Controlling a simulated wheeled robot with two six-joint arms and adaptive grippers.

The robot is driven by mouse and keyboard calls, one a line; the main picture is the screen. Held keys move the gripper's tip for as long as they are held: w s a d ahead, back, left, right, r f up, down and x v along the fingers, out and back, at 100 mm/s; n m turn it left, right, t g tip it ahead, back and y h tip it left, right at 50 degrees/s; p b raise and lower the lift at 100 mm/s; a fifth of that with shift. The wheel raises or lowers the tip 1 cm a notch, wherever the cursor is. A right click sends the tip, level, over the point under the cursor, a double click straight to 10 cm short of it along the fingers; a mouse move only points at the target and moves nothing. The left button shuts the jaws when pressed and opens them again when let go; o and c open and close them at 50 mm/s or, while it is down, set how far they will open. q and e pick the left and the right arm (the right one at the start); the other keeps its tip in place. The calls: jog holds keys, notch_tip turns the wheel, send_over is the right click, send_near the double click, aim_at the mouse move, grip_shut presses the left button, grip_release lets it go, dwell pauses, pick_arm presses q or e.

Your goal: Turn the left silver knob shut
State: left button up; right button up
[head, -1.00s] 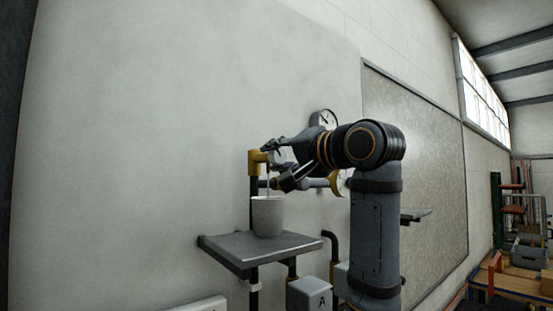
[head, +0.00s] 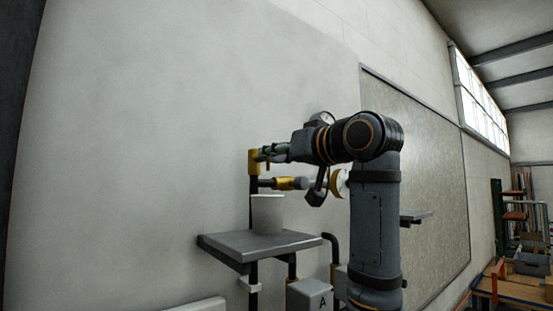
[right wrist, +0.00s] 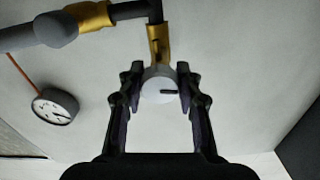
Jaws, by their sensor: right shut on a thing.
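The silver knob (right wrist: 158,86) is a round grey disc with a dark mark, seen face-on in the right wrist view. It sits on a brass fitting (right wrist: 158,42), which also shows in the head view (head: 254,162) on a dark upright pipe. My right gripper (right wrist: 161,88) is shut on the knob, one finger on each side. In the head view my right gripper (head: 270,153) comes from the right and hides the knob there. My left gripper is not in view.
A white cup (head: 267,213) stands on a grey shelf (head: 240,247) below the fitting. A horizontal pipe (head: 290,183) lies just under my gripper. A round gauge (right wrist: 55,106) hangs on the wall. A box marked A (head: 310,295) is below.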

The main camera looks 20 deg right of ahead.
jog(key=shift+n, duration=0.6)
jog(key=shift+r+n, duration=0.1)
jog(key=shift+n, duration=0.2)
jog(key=o, duration=1.1)
jog(key=shift+s, duration=0.1)
jog(key=shift+o, duration=0.2)
jog(key=shift+s+d, duration=0.15)
jog(key=shift+s, duration=0.05)
jog(key=v, duration=1.1)
jog(key=shift+s, duration=0.35)
